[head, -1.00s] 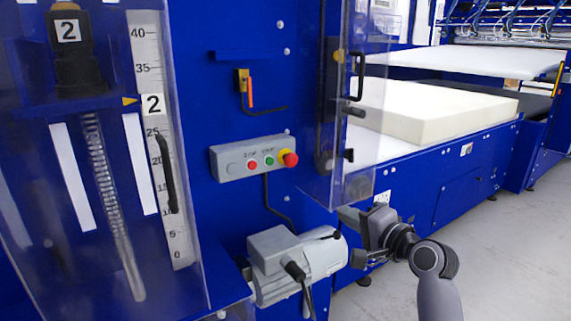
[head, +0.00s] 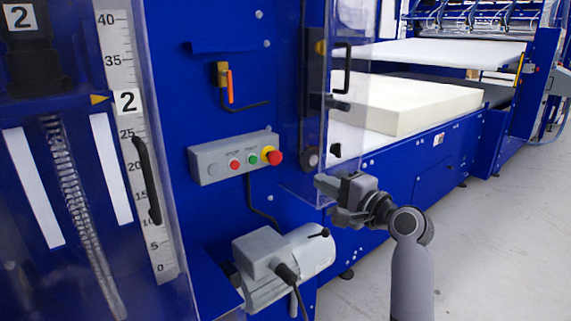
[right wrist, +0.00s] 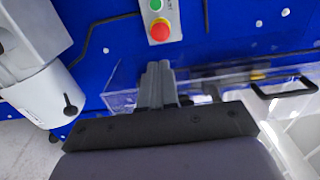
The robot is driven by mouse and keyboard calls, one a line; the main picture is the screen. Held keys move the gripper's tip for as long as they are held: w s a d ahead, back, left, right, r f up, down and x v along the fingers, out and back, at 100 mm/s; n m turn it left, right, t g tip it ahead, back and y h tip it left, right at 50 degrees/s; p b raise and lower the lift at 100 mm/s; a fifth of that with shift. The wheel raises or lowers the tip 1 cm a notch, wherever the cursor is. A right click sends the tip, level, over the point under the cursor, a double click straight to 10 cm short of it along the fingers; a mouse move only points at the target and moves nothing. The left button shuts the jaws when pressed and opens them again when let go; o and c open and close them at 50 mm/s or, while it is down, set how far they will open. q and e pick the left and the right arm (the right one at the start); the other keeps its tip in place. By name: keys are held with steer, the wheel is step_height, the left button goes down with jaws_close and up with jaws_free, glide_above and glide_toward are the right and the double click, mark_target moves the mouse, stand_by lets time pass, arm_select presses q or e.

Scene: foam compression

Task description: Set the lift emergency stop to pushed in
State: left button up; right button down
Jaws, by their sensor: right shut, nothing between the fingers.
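A grey control box (head: 213,163) is fixed to the blue machine panel. At its right end a red mushroom emergency stop (head: 275,158) stands on a yellow collar, beside a green and a red button. I cannot tell whether the stop is pushed in. My right gripper (head: 322,186) is shut and empty, below and to the right of the box and apart from it. In the right wrist view, the emergency stop (right wrist: 159,31) is straight ahead, beyond the shut fingertips (right wrist: 158,66). My left gripper is not in view.
A clear guard with a black handle (head: 343,68) stands right of the box, close to my right gripper. A grey motor (head: 270,262) sits below the box. Foam (head: 405,108) lies on the conveyor behind. Floor at right is open.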

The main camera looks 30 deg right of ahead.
mark_target(277, 159)
arm_select(q)
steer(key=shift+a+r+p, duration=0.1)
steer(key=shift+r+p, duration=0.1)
steer(key=shift+p, duration=0.15)
arm_select(e)
steer(key=w, duration=0.9)
steer(key=w+a, duration=0.1)
steer(key=w, duration=0.3)
steer(key=shift+w, duration=0.15)
